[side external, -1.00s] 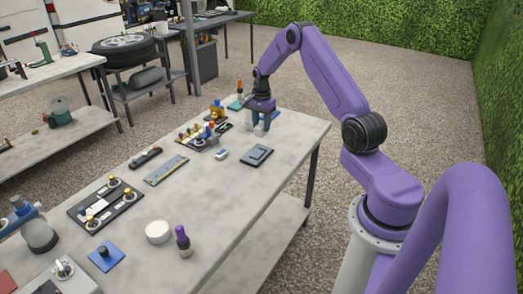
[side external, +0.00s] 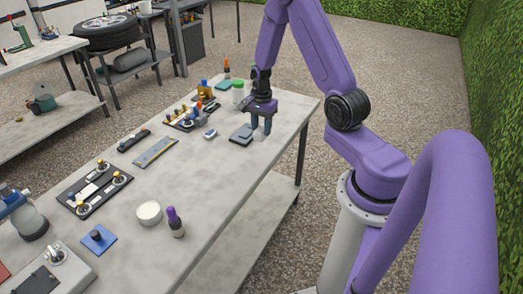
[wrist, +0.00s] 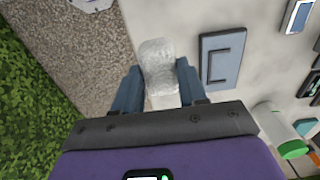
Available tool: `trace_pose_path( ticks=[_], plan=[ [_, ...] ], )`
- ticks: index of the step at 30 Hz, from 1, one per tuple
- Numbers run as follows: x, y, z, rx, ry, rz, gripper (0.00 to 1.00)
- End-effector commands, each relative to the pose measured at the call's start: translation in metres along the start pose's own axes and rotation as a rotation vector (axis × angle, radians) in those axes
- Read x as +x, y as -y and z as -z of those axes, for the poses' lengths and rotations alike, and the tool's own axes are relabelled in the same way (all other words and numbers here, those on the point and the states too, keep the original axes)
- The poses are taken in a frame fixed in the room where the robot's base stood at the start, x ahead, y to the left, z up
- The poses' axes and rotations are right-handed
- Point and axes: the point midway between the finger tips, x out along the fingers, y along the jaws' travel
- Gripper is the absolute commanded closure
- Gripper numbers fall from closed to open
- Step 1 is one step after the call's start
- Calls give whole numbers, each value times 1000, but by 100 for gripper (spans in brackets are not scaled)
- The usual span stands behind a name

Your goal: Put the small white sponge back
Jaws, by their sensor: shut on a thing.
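The small white sponge (wrist: 158,55) is a pale, rough-textured block between my two blue fingers in the wrist view. My gripper (wrist: 160,70) is shut on it. In the side view, my gripper (side external: 261,130) points down near the table's right edge, just right of a flat blue-grey tray (side external: 241,133); the sponge cannot be made out there. In the wrist view the blue-grey tray (wrist: 234,46) has a dark bracket-shaped mark and lies right of the sponge, apart from it. Whether the sponge touches the table is unclear.
A board with several fittings (side external: 190,118) is farther left. The table (side external: 215,180) is clear in front of the tray.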

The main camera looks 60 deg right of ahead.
Motion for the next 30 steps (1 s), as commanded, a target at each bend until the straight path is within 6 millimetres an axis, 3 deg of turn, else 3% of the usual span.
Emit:
trace_pose_path(
  ticks=[4,18,30],
  plan=[
    [22,-2,-1,-1,3,-6,93],
    [66,-1,0,-1,1,-3,93],
    [72,0,0,-1,0,-1,93]
  ],
)
